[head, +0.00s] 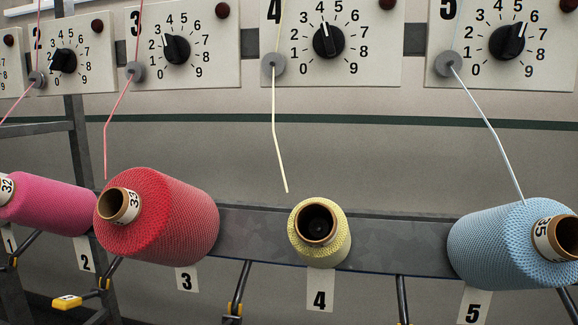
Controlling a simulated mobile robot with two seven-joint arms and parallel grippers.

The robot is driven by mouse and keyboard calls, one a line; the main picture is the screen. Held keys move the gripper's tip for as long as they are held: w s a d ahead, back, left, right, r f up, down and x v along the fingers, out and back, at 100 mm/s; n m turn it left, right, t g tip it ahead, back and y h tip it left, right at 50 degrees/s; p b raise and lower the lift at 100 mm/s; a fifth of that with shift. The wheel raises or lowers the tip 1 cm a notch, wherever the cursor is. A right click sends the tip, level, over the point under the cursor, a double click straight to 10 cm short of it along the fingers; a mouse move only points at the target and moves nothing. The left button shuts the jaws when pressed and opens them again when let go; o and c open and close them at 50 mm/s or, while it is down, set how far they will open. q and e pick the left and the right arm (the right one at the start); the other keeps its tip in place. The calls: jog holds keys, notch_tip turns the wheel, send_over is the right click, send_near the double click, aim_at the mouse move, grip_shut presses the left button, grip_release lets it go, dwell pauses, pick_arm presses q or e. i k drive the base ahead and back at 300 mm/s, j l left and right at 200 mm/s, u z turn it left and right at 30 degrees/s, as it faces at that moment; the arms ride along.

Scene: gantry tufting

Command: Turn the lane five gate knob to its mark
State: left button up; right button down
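The lane five gate knob (507,42) is a black round knob on the pale panel marked 5 (430,75) at the upper right. Its dial is numbered around it, and its white pointer line is tilted up and right, roughly towards the 6. I cannot make out a separate target mark on the dial. A pale blue yarn runs from the grey eyelet (448,64) beside the knob down to the blue cone (497,245) above the tag 5 (474,306). Neither of my grippers is in view.
Similar panels to the left carry the lane four knob (328,41) and lane three knob (176,49). A yellow cone (339,244), red cone (180,220) and pink cone (60,208) stand out below.

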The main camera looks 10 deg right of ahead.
aim_at(507, 42)
jog(key=l+z, duration=0.1)
jog(key=z, duration=0.7)
jog(key=l+z, duration=0.15)
jog(key=z, duration=0.3)
